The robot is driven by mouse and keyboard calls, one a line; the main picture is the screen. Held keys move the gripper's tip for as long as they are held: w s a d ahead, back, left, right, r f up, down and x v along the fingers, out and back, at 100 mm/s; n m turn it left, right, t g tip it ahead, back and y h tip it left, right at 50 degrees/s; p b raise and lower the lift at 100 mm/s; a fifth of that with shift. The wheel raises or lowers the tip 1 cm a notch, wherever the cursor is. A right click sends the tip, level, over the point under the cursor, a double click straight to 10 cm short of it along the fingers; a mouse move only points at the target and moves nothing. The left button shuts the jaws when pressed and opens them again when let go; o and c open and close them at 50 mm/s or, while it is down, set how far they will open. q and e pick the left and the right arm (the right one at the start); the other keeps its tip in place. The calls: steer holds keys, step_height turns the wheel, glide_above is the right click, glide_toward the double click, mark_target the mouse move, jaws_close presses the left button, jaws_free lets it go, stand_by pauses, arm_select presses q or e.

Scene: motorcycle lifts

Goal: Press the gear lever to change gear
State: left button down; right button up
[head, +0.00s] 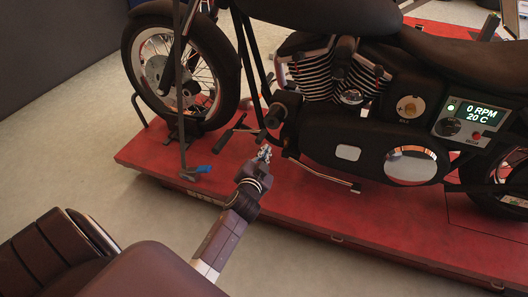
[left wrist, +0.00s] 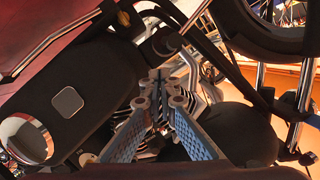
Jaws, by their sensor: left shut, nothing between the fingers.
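The motorcycle's dark engine case (head: 348,146) faces me above the red lift. A dark lever (head: 228,134) with a small peg juts forward from the engine's lower front; it looks like the gear lever, though I cannot be sure. My left gripper (head: 265,153) is just below and to the right of it, close to the front of the case. In the left wrist view its fingers (left wrist: 158,82) are together and empty, in front of the engine parts. Whether the fingertips touch anything cannot be told. My right gripper is not in view.
A silver bar (head: 325,178) runs low along the case. The red lift platform (head: 155,158) lies under the bike. A panel (head: 472,121) reads 0 RPM, 20 C. Floor in front is clear.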

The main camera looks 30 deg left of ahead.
arm_select(q)
steer(key=shift+v, duration=0.9)
